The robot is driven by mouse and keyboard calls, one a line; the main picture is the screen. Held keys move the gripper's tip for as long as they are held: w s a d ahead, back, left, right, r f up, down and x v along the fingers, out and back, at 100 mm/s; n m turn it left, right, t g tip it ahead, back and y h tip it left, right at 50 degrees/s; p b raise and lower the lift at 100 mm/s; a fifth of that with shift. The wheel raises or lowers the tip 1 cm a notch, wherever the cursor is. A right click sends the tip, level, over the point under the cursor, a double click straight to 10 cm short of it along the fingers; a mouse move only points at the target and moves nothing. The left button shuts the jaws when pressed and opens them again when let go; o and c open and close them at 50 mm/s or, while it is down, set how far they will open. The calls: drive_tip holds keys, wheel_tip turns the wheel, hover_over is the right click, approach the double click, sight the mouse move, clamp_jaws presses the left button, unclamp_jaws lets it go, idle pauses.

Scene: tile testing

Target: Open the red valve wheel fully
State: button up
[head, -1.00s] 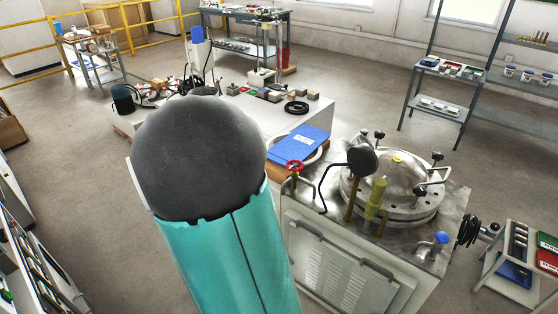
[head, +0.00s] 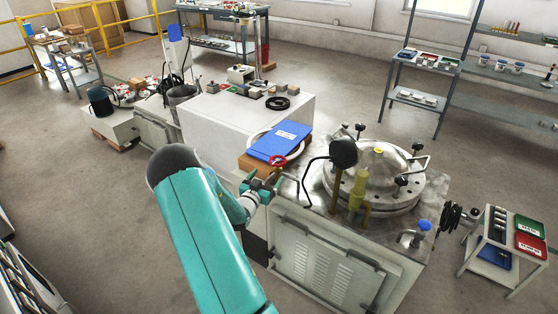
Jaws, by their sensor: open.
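The small red valve wheel (head: 278,162) stands at the left back corner of the steel-topped machine, in the head view. My gripper (head: 268,181) is just below and in front of the wheel in the picture. It is open, and the wheel shows above its fingers. I cannot tell whether the fingers touch the wheel or its stem. The stem is mostly hidden behind my gripper. My teal arm covers the floor at the lower left.
The machine carries a domed steel lid (head: 378,172) with black knobs, a black round gauge (head: 343,152) and a yellowish valve (head: 357,190). A blue binder (head: 277,142) lies close behind the wheel. A grey cart (head: 505,240) stands at the right.

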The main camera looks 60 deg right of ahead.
sight(281, 156)
drive_tip(key=d, duration=1.2)
drive_tip(key=shift+w+d, duration=0.1)
drive_tip(key=shift+w, duration=0.2)
drive_tip(key=c, duration=1)
